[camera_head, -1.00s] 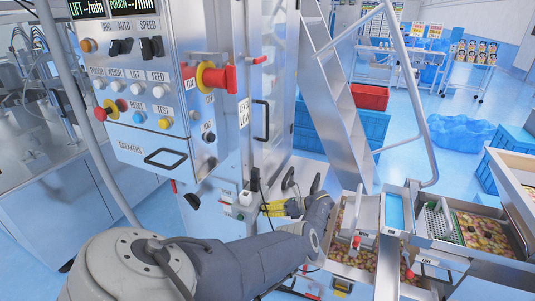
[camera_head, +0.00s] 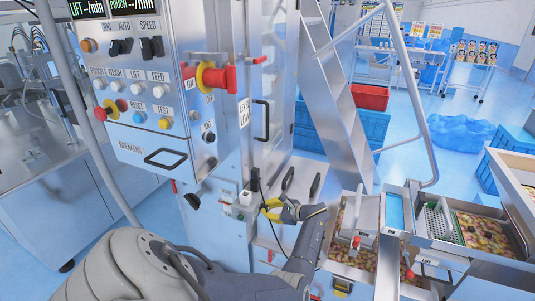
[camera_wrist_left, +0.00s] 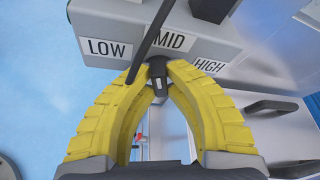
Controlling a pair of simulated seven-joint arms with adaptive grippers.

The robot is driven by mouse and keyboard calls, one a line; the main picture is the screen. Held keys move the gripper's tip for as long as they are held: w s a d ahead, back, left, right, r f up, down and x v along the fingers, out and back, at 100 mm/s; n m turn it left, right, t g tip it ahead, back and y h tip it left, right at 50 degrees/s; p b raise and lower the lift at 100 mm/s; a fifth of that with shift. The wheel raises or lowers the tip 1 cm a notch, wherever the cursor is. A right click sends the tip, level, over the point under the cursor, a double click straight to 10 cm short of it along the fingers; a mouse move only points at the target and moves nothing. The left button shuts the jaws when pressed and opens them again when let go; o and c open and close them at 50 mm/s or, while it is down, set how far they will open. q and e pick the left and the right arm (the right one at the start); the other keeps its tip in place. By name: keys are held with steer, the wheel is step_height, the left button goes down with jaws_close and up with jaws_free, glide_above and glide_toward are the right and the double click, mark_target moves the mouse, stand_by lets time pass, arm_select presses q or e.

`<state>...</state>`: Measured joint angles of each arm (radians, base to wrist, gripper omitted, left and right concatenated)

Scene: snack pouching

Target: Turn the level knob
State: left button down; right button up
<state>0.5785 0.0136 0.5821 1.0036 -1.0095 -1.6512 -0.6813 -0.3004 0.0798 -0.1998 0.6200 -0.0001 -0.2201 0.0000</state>
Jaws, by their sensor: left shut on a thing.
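The level knob (camera_wrist_left: 157,73) is a small dark knob on a grey box (camera_wrist_left: 105,22) with LOW, MID and HIGH labels in the left wrist view. It sits just below the MID label. My left gripper (camera_wrist_left: 155,70) has its yellow fingers closed around the knob, one on each side. A pale mark shows on the knob, but its exact setting is hard to tell. In the head view my left gripper (camera_head: 267,207) is at the machine's lower side, and the knob is too small to make out. My right gripper is not in view.
A black cable (camera_wrist_left: 152,38) crosses the box front close to the fingers. The control panel (camera_head: 150,110) with a red switch handle (camera_head: 218,77) stands above left. Bins of coloured snacks (camera_head: 350,255) lie to the right, below a metal stair (camera_head: 335,110).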

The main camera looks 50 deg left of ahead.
arm_select(q)
steer(key=n+t+y, duration=0.1)
steer(key=n, duration=0.2)
steer(key=shift+s+a, duration=0.1)
steer(key=shift+a, duration=0.05)
steer(key=shift+n+t+y, duration=0.6)
steer(key=shift+n+y, duration=0.1)
steer(key=shift+n, duration=0.5)
steer(key=c, duration=1.4)
jaws_free()
steer(key=shift+d, duration=0.25)
steer(key=v, duration=1.1)
steer(key=shift+d, duration=0.3)
